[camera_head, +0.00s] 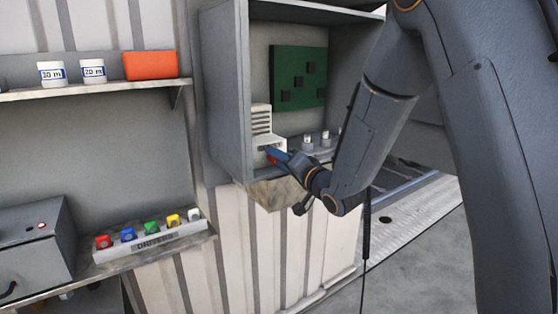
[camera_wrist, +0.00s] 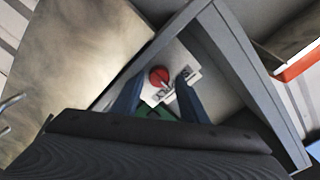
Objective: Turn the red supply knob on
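The red knob (camera_wrist: 159,76) is a round red disc on a white unit (camera_wrist: 178,62) with a dark-lettered label beside it. In the head view the white unit (camera_head: 261,122) with a slotted top stands in the lower left of the open grey cabinet. My gripper (camera_wrist: 160,84) has its two blue fingers apart, with the red knob showing between their tips. I cannot tell whether the fingers touch it.
The cabinet's left wall (camera_head: 228,90) stands close beside the gripper. A green board (camera_head: 298,76) is on its back, with small white-topped items (camera_head: 308,142) on its floor.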

